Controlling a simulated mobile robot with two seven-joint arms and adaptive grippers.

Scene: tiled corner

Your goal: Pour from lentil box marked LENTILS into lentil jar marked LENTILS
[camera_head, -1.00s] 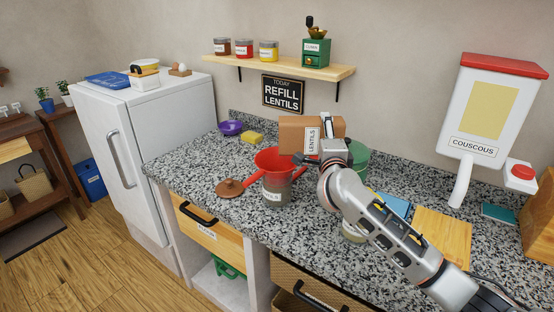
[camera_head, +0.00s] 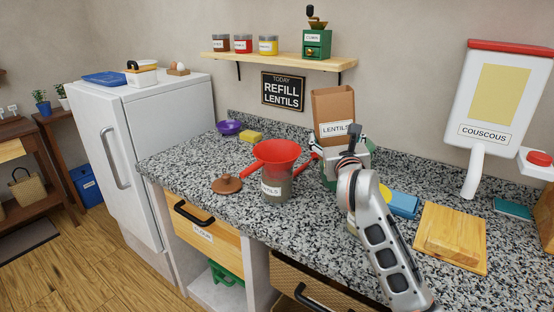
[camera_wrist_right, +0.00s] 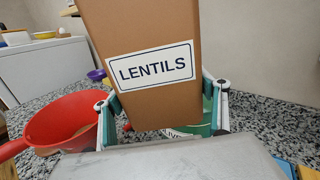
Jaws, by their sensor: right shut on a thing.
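The brown cardboard lentil box (camera_head: 333,103), marked LENTILS, is held nearly upright with its open top up, above the counter. My right gripper (camera_head: 342,152) is shut on it low down; in the right wrist view the fingers grip both sides of the box (camera_wrist_right: 145,35). The lentil jar (camera_head: 275,188) stands on the counter to the left, its label partly readable. A red funnel (camera_head: 277,151) sits in the jar's mouth, and it also shows in the right wrist view (camera_wrist_right: 62,112). The jar's fill level is unclear. My left gripper is not in view.
A brown lid (camera_head: 227,184) lies left of the jar. A green container (camera_wrist_right: 207,125), partly hidden, stands behind the box. A cutting board (camera_head: 451,237), a blue item (camera_head: 404,203) and a couscous dispenser (camera_head: 488,100) are to the right. A shelf (camera_head: 278,64) hangs above.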

